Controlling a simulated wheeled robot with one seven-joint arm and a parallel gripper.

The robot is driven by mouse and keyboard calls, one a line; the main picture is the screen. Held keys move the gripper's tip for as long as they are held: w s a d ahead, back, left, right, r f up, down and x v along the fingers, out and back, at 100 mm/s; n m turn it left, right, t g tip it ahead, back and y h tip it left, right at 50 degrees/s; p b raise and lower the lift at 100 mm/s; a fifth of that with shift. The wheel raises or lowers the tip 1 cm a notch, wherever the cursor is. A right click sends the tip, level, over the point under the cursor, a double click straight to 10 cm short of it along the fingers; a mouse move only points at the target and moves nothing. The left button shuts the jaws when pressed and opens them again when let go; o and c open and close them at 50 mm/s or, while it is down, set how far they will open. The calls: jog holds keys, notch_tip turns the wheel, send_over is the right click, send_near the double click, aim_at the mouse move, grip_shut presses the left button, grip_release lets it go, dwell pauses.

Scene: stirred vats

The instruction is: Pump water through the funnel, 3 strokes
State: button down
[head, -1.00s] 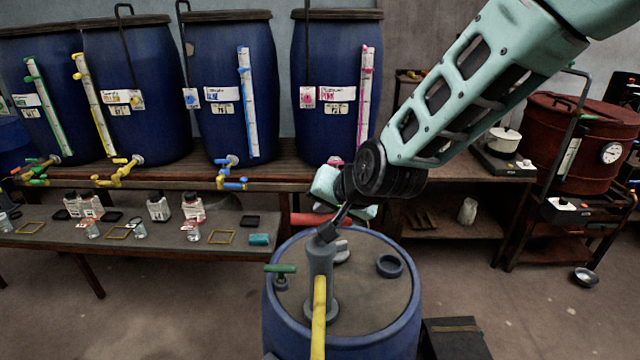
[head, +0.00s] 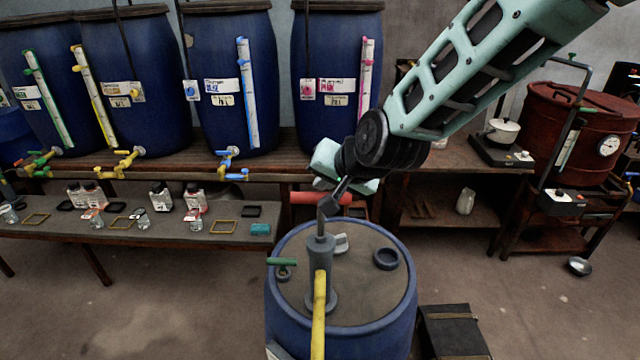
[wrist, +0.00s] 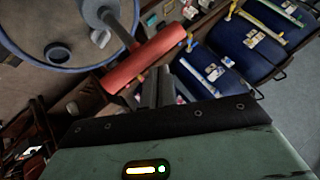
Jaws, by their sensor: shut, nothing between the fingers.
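The hand pump (head: 320,262) stands on the lid of a blue drum (head: 402,310), with a yellow spout (head: 319,315) pointing toward me. The red handle also shows in the wrist view (wrist: 145,58). My gripper (wrist: 157,78) is shut and empty, with its fingertips close against the handle's side; I cannot tell whether they touch. In the head view my gripper (head: 335,178) is partly hidden. I cannot make out a funnel.
A green-handled valve (head: 283,262) and a dark ring (head: 388,259) are on the drum lid. A black case (head: 452,330) stands right of the drum. Behind, a low bench (head: 150,235) carries bottles under several blue vats (head: 225,80). A red tank (head: 575,135) stands right.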

jog(key=shift+r, duration=0.3)
notch_tip(320, 180, up, 6)
jog(key=p, duration=0.4)
jog(key=shift+p, duration=0.35)
dwell(2.3)
